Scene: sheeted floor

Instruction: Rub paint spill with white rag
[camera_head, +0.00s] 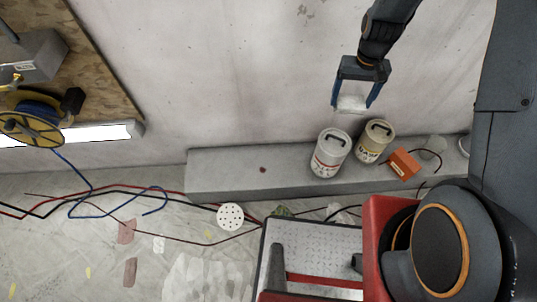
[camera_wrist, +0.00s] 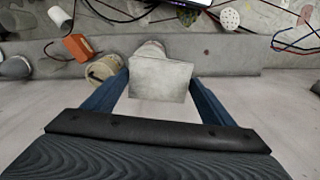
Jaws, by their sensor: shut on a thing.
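My gripper (camera_head: 350,103) is in the upper right of the head view, raised in front of the concrete wall. Its blue fingers are shut on a white rag (camera_head: 351,102). In the wrist view the rag (camera_wrist: 160,78) is a pale, flat block between the fingers. A small dark red paint spill (camera_head: 263,169) lies on the grey concrete ledge (camera_head: 225,175), to the left of the paint cans. The rag is above and to the right of the spill, apart from it.
A white can (camera_head: 331,155), a yellowish can (camera_head: 374,143) and an orange box (camera_head: 403,164) stand on the ledge's right half. Cables (camera_head: 120,188) and a perforated white disc (camera_head: 230,217) are on the sheeted floor. A cable reel (camera_head: 32,118) is at left. The ledge's left half looks clear.

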